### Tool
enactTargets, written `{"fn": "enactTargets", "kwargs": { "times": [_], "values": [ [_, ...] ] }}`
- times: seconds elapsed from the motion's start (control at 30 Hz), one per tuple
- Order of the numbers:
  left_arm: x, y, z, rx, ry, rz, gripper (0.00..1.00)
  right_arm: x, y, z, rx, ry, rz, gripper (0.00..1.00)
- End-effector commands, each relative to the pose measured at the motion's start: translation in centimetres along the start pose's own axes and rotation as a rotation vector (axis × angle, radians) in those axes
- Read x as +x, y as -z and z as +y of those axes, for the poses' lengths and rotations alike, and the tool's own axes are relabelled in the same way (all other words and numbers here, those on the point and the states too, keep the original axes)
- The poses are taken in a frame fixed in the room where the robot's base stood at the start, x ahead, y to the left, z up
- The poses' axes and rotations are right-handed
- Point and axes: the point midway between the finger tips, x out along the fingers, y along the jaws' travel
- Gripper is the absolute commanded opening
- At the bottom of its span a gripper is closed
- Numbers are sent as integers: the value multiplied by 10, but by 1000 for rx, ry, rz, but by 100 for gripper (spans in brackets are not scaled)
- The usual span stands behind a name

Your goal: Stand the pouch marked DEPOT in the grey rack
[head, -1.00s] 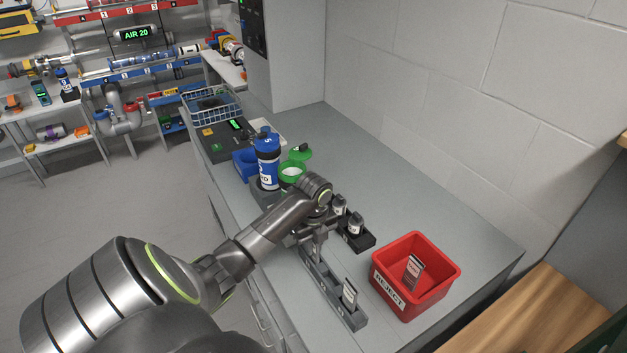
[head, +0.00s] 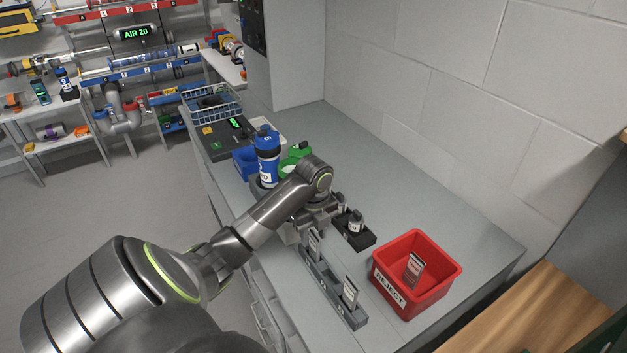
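The grey rack (head: 331,283) is a long narrow tray on the bench, beside the red bin. One pale pouch (head: 350,291) stands at its near end. Another pouch (head: 314,243) stands upright, slightly tilted, at its far end, just below my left gripper (head: 320,222). The markings on both are too small to read, so I cannot tell which is DEPOT. My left gripper is over the rack's far end; its fingers are partly hidden by its own wrist, and I cannot tell whether they touch the pouch. My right gripper is out of view.
A red REJECT bin (head: 390,289) holds one pouch (head: 414,267). A black holder (head: 359,238) with small vials (head: 355,222) stands close behind my gripper. A blue bottle (head: 267,160) and green containers (head: 299,151) stand farther back. The bench along the wall is clear.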

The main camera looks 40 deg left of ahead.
Motion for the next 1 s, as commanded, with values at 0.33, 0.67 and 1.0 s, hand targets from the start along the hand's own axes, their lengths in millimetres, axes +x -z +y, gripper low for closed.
{"fn": "enactTargets", "kwargs": {
  "times": [0.33,0.67,1.0],
  "values": [
    [-67,0,0,0,-1,0,36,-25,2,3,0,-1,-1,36],
    [-83,0,0,0,0,0,36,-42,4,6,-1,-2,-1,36],
    [-83,0,0,0,0,0,36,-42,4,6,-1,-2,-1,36]
  ]
}}
